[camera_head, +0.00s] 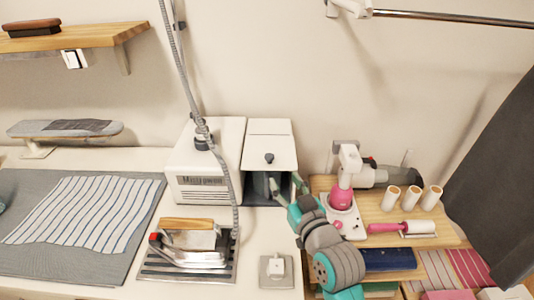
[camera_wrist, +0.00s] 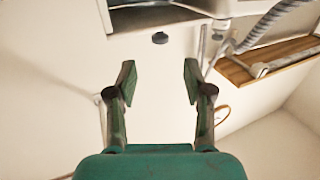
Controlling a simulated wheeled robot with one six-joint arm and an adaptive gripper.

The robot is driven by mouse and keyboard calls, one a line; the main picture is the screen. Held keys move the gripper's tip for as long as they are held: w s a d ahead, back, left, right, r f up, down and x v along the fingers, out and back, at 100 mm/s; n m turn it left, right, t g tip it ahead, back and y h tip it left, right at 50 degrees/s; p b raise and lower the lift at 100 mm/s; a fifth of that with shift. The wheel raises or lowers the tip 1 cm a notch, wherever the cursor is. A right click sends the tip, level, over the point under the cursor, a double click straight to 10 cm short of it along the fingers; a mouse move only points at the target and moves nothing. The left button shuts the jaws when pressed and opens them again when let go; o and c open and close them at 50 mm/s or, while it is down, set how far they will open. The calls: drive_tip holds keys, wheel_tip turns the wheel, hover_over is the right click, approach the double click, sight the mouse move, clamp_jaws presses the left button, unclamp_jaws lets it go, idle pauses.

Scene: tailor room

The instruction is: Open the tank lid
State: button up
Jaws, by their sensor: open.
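The tank (camera_head: 247,184) is a white box on the table beside the steam unit. Its white lid (camera_head: 271,138) has a small dark knob (camera_head: 269,158) near its front edge. Below that edge is a dark, hollow-looking area; I cannot tell how far the lid is raised. My gripper (camera_head: 287,187) is in front of this area, below and slightly right of the knob, and partly hides it. In the wrist view my gripper (camera_wrist: 159,82) has its fingers wide apart with nothing between them. The knob (camera_wrist: 160,38) shows beyond the fingertips, roughly centred between them, apart from both.
The white steam unit (camera_head: 208,155) with its grey hose (camera_head: 184,72) stands left of the tank. An iron (camera_head: 190,250) rests on a plate in front of it. Right of my arm, a wooden shelf (camera_head: 378,212) holds a pink-and-white device (camera_head: 343,195) and white spools (camera_head: 411,198).

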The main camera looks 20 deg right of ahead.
sight(271, 160)
drive_tip(key=w, duration=0.7)
drive_tip(key=w+a, duration=0.1)
drive_tip(key=w, duration=0.3)
drive_tip(key=shift+r, duration=0.2)
clamp_jaws()
